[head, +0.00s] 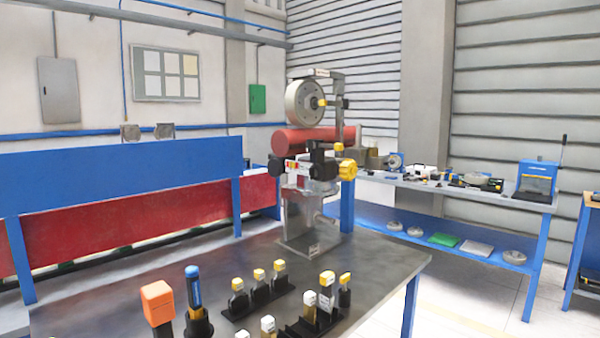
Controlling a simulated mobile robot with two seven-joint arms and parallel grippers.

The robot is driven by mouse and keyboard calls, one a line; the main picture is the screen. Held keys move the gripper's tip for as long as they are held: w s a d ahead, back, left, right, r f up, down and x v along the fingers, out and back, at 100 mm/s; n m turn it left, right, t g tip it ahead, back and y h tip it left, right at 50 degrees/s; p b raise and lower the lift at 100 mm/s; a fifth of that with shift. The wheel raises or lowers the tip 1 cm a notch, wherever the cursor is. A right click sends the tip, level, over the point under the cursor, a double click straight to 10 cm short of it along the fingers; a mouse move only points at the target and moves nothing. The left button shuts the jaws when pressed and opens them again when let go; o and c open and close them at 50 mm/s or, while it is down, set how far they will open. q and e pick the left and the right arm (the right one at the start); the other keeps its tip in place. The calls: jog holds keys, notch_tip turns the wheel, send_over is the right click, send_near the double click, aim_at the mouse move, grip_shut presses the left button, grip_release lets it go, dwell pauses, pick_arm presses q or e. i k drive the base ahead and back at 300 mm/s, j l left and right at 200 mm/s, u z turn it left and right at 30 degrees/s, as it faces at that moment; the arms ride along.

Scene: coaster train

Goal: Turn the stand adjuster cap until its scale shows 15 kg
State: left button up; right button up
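A grey test stand (310,215) stands at the far right part of the dark-topped table (225,265). It carries a grey wheel (304,103) at the top and a red cylinder (307,140) below it. A yellow knob-like cap (348,171) sits at the right end of a black horizontal unit under the cylinder; it looks like the adjuster cap. A small coloured strip (293,167) shows left of it, too small to read as a scale. A smaller yellow part (339,148) is just above the cap. Neither gripper shows in the head view.
Yellow- and white-topped bottles stand in black racks (262,300) at the table's front. An orange-headed tool (157,302) and a blue-handled tool (194,292) stand left of them. The tabletop between the racks and the stand is clear. A workbench (460,190) with equipment is behind right.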

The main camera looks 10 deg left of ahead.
aim_at(348, 170)
jog(key=k+j, duration=0.1)
jog(key=j, duration=0.25)
jog(key=j+z, duration=0.1)
jog(key=j, duration=0.25)
jog(key=k+j, duration=0.2)
jog(key=j, duration=0.15)
jog(key=k+j+z, duration=0.1)
jog(key=j, duration=0.3)
jog(key=i+l+u, duration=0.1)
jog(key=u, duration=0.3)
jog(key=l+u, duration=0.1)
jog(key=u, duration=0.25)
jog(key=i+l+u, duration=0.1)
jog(key=u, duration=0.3)
jog(key=l+u, duration=0.25)
jog(key=l, duration=0.3)
jog(key=l+u, duration=0.25)
jog(key=l, duration=0.3)
jog(key=l+u, duration=0.2)
jog(key=l, duration=0.85)
